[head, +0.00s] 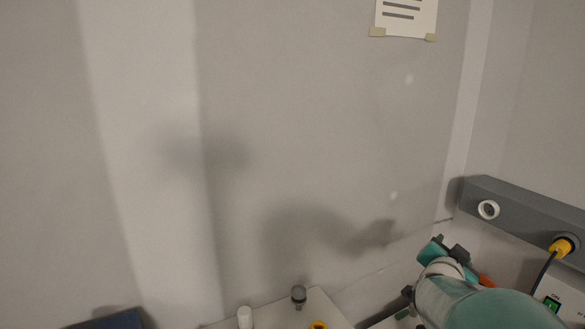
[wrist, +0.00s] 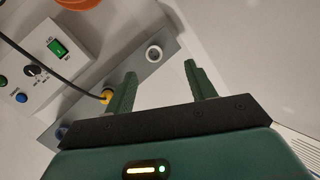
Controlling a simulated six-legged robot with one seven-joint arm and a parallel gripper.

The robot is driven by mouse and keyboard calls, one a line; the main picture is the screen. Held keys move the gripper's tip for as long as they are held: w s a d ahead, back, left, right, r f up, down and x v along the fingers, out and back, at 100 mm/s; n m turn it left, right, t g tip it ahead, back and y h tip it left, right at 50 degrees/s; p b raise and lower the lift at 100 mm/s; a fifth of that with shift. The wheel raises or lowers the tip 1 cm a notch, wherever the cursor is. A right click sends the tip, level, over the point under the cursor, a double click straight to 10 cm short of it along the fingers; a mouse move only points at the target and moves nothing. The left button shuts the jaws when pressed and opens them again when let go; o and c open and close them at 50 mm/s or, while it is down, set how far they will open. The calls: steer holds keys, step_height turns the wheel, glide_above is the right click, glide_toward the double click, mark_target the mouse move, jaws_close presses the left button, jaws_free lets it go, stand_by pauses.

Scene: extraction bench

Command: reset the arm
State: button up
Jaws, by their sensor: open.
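My gripper (wrist: 160,83) shows in the wrist view with its two green fingers spread apart and nothing between them. Beyond the fingers is a grey rail (wrist: 140,80) with a pale round socket (wrist: 154,53). In the head view my arm, teal and white, reaches in from the bottom right corner, near the grey rail (head: 515,207) on the right wall. My fingertips are too small and partly hidden there to make out clearly.
A yellow plug (head: 561,247) with a black cable sits in the rail. A control box (wrist: 45,55) has a green switch, a knob and buttons. A white bench (head: 280,314) holds a white cylinder (head: 245,317) and a grey-topped item (head: 298,294). The left wall is clear.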

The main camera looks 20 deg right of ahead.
steer(key=w+a+f+n+t+y, duration=0.2)
steer(key=a+n+y, duration=0.7)
steer(key=a, duration=1.4)
steer(key=s+a+f+n+g+y, duration=0.2)
steer(key=s+a+n+g, duration=0.3)
steer(key=s+a, duration=0.7)
steer(key=shift+a+f+n+g+y, duration=0.3)
steer(key=shift+a+n+y, duration=0.05)
steer(key=shift+n+y, duration=0.55)
steer(key=shift+c, duration=0.4)
steer(key=c, duration=0.3)
steer(key=shift+d, duration=0.15)
